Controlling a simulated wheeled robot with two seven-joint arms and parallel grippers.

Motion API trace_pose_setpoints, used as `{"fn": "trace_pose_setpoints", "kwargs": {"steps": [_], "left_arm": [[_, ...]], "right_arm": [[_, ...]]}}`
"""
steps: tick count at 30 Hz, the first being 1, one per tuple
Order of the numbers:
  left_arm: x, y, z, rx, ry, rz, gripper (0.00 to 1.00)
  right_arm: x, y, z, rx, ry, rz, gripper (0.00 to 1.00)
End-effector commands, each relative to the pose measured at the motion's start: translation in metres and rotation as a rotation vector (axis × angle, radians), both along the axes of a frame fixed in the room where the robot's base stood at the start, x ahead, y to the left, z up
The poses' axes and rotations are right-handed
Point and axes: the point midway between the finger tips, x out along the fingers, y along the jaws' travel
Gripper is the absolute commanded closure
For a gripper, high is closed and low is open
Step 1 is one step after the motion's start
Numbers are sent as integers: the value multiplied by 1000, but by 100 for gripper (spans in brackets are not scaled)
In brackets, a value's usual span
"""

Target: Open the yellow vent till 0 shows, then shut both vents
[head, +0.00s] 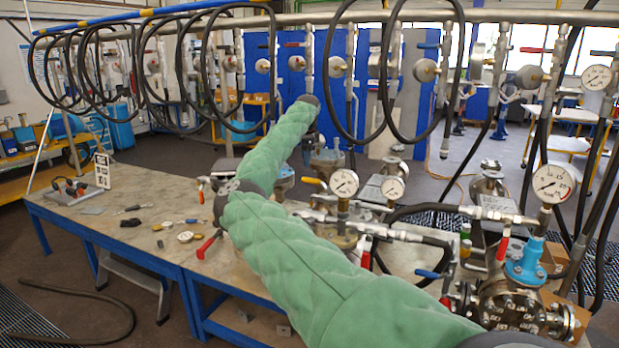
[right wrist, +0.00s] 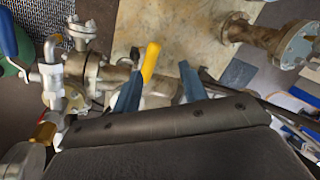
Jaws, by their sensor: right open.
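The yellow vent handle (head: 313,183) stands on the fittings at the middle of the bench, left of two round white gauges (head: 343,183) (head: 393,188). Their needles are too small to read. In the right wrist view the yellow handle (right wrist: 150,62) shows between the blue fingertips of my right gripper (right wrist: 158,88), which is open. I cannot tell whether the fingers touch it. In the head view my right gripper (head: 314,128) is small and partly hidden by its own wrist, above and beyond the handle. My left gripper is not in view. I cannot tell which handle is the other vent.
A larger gauge (head: 555,182) stands over a flanged vessel at the right. A red handle (head: 205,246) sticks out at the bench's front; a blue handle (head: 428,274) is further right. Black hoses hang overhead. The bench's left part (head: 125,215) holds small loose parts.

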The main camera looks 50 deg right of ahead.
Motion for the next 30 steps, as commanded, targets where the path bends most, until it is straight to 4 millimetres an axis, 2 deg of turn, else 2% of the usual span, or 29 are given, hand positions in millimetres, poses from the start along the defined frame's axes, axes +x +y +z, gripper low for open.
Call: {"fn": "trace_pose_setpoints", "kwargs": {"steps": [2, 9, 16, 20, 30], "left_arm": [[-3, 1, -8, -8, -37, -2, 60], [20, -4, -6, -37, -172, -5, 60], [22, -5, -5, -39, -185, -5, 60], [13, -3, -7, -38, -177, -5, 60], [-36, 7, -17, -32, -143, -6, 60]], "right_arm": [[1, 4, -5, 10, 46, -107, 57], [-12, 2, -7, 38, 60, -452, 57], [-12, 2, -8, 58, 36, -579, 57], [-12, 1, -15, 59, 36, -584, 57], [-10, -8, -59, 58, 35, -582, 57]]}}
